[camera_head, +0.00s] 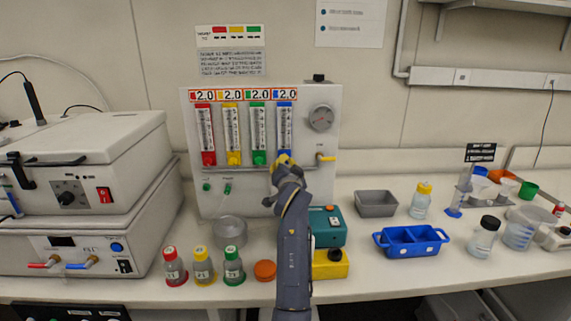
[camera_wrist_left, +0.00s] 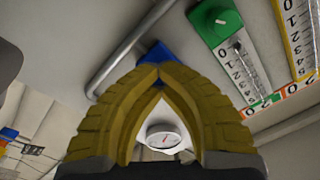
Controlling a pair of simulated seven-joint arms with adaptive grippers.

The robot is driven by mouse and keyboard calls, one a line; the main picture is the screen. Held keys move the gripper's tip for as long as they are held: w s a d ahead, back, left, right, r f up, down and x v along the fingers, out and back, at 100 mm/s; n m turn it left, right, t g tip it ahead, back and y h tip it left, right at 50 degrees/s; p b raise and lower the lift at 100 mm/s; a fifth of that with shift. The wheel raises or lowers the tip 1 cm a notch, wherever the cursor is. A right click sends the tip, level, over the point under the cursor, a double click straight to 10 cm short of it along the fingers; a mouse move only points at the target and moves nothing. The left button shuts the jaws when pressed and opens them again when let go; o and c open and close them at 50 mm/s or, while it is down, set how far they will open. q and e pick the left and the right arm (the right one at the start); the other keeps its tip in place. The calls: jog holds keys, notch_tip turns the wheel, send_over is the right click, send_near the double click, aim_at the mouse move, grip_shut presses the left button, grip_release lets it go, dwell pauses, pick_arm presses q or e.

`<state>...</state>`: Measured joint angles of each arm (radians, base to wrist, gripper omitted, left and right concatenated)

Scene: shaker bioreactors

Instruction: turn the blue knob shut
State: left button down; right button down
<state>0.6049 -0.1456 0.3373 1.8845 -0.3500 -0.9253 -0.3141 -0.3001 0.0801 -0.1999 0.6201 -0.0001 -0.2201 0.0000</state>
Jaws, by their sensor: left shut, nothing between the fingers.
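The blue knob (camera_head: 285,152) is at the foot of the blue-marked flow tube (camera_head: 285,126) on the upright panel. It is mostly hidden behind my gripper in the head view. My left gripper (camera_head: 284,159) is right at the knob, its yellow fingers shut with nothing between them. In the left wrist view the fingertips (camera_wrist_left: 160,72) meet just in front of the blue knob (camera_wrist_left: 155,52), which shows past them. I cannot tell whether they touch it. The display above the blue tube reads 2.0. My right gripper is not in view.
The green knob (camera_head: 259,158) sits close left of the blue one, with yellow and red knobs beyond. A metal rail (camera_wrist_left: 125,50) passes close to the fingers. A gauge (camera_head: 321,118) is at right. Colour-capped bottles (camera_head: 203,267) and a blue tray (camera_head: 410,241) stand on the bench.

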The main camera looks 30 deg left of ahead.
aim_at(285, 131)
pick_arm(q)
jog(key=shift+r, duration=0.15)
jog(key=c, duration=1.2)
grip_release()
notch_tip(285, 131, up, 10)
jog(key=shift+f, duration=0.1)
